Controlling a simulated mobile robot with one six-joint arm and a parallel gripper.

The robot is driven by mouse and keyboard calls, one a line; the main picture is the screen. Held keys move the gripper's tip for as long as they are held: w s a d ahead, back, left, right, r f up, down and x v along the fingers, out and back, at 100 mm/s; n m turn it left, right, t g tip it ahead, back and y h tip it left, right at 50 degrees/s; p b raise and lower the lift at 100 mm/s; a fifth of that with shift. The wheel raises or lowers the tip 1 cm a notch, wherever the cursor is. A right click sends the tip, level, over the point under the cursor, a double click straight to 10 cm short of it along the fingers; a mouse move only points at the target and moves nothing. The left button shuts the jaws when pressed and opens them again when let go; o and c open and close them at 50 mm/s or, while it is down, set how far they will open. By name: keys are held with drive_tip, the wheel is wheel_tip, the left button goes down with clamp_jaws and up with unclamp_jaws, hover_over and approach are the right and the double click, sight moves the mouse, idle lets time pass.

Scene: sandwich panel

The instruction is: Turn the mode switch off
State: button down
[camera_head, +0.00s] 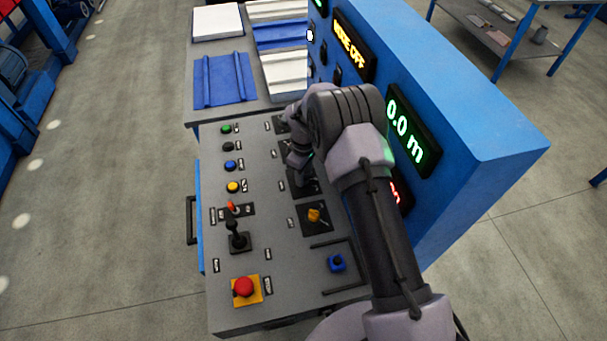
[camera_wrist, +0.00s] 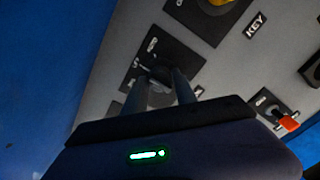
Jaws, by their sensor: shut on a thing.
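The mode switch appears to be the black rotary knob on a black square plate, below the KEY label in the wrist view (camera_wrist: 160,72). My gripper's two fingers (camera_wrist: 162,86) are on either side of this knob and shut on it. In the head view my gripper (camera_head: 299,165) reaches down to the grey panel, over a black plate (camera_head: 304,188) just beyond the yellow key switch (camera_head: 314,215). My wrist and fingers hide most of the knob there. Its labels are partly covered and its exact pointing direction is unclear.
An amber display (camera_head: 349,46) seems to read "MODE OFF"; a green one (camera_head: 408,127) reads 0.0 m. The key switch is close to my fingers. A red-tipped toggle (camera_head: 233,207), black joystick (camera_head: 237,238), red stop button (camera_head: 243,287) and blue knob (camera_head: 337,263) stand on the panel.

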drive_tip(key=c, duration=1)
unclamp_jaws()
wheel_tip(320, 180, up, 17)
drive_tip(key=p, duration=0.4)
drive_tip(key=shift+r, duration=0.2)
